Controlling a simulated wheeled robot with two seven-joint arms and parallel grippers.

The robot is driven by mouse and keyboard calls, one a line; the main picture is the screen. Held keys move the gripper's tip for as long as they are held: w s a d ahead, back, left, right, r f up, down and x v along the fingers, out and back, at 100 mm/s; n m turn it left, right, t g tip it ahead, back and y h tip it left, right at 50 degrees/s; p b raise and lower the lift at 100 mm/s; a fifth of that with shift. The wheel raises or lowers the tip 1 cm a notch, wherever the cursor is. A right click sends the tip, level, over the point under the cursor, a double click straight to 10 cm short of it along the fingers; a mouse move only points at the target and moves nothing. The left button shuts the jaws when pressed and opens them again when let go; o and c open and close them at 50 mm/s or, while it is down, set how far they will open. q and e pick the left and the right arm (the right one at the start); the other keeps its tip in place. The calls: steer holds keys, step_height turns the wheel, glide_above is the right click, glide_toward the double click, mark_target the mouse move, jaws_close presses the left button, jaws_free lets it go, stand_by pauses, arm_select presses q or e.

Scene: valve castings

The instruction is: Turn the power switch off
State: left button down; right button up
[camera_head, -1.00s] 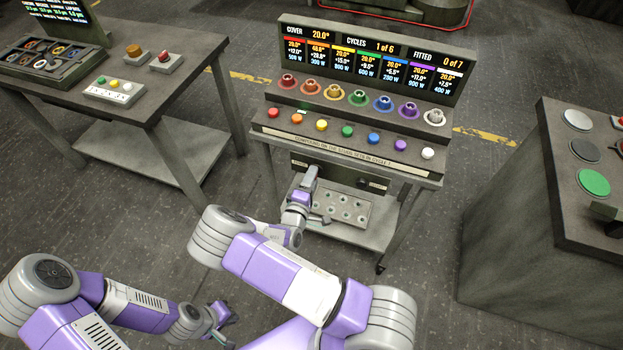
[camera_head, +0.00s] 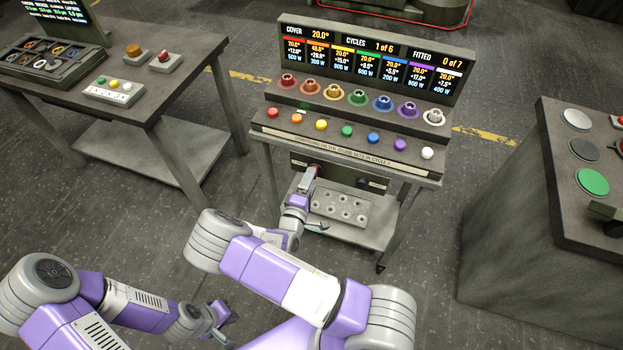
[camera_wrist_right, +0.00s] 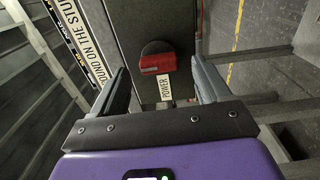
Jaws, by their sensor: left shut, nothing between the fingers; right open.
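The power switch (camera_wrist_right: 158,62) is a red handle on a dark round base, above a white POWER label (camera_wrist_right: 165,87) in the right wrist view. It is on the dark front panel (camera_head: 343,177) under the top of the middle bench. My right gripper (camera_head: 308,180) is open in front of this panel. In the wrist view its two fingers are to the left and right of the switch, with a visible gap on both sides. In the head view the gripper largely hides the switch. My left gripper (camera_head: 226,312) is shut and empty, low at the lower left, away from the bench.
The bench top (camera_head: 290,138) carries coloured buttons and ring fittings below a display (camera_head: 372,57). A plate with holes (camera_head: 340,207) lies on the lower shelf, close to my right gripper. Other benches stand left (camera_head: 190,92) and right (camera_head: 560,130).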

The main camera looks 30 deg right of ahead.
steer(key=v, duration=0.6)
steer(key=shift+p, duration=0.4)
steer(key=s+a+f+m+g+y, duration=0.2)
steer(key=s+f+m+g+y, duration=0.45)
steer(key=f, duration=0.75)
steer(key=s+a+r+m+g+y, duration=0.3)
steer(key=s+a+m+g+y, duration=0.1)
steer(key=s+a+y, duration=0.6)
steer(key=shift+s+a+y+p, duration=0.25)
steer(key=shift+a+y+p, duration=0.1)
steer(key=shift+a+y, duration=0.5)
steer(key=shift+g, duration=0.25)
